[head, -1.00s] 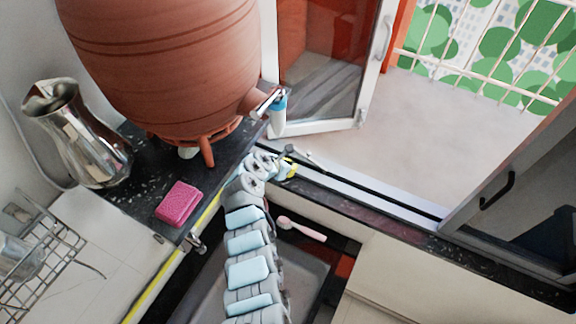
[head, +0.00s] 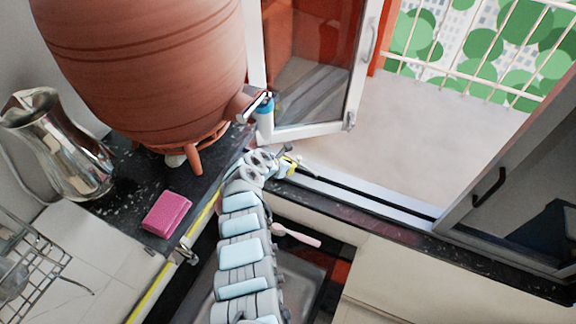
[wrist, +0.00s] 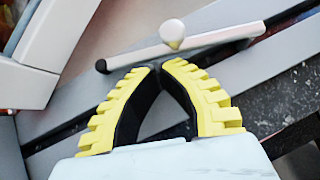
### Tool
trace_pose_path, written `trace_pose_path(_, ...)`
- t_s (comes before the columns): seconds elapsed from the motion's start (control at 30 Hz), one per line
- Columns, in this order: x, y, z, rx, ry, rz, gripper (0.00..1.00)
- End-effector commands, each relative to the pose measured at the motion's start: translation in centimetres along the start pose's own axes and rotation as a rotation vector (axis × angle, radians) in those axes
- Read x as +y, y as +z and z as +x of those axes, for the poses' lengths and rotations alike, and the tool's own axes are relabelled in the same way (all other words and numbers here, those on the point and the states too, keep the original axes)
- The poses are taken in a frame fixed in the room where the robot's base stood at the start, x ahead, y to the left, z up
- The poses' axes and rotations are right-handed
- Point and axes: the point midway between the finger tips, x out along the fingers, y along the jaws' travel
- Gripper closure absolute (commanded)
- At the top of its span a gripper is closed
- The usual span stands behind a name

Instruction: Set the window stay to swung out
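The window stay (wrist: 188,45) is a thin pale bar with a dark tip at its left end and a round cream knob on it. In the wrist view it lies slantwise across the sill track. My gripper (wrist: 158,68) has yellow ribbed fingers with black inner faces. Their tips come together just below the bar, close to the knob; I cannot tell whether they touch the bar. In the head view my gripper (head: 292,166) is small at the sill, and the stay there is too small to make out clearly. The left window sash (head: 318,75) stands open outward.
A clay waterpot (head: 140,65) stands left on the dark counter, with a metal jug (head: 62,145) and a pink sponge (head: 167,213). A blue-and-white bottle (head: 265,120) stands near the sash. A pink brush (head: 296,236) lies below the sill. The right sash (head: 510,190) borders the opening.

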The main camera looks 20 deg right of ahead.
Motion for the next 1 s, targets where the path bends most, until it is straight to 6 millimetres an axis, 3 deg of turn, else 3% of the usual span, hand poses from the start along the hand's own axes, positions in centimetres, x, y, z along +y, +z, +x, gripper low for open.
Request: trace_pose_path(1.0,0.17,0.36,0.51,0.0,-0.044,0.043,1.0)
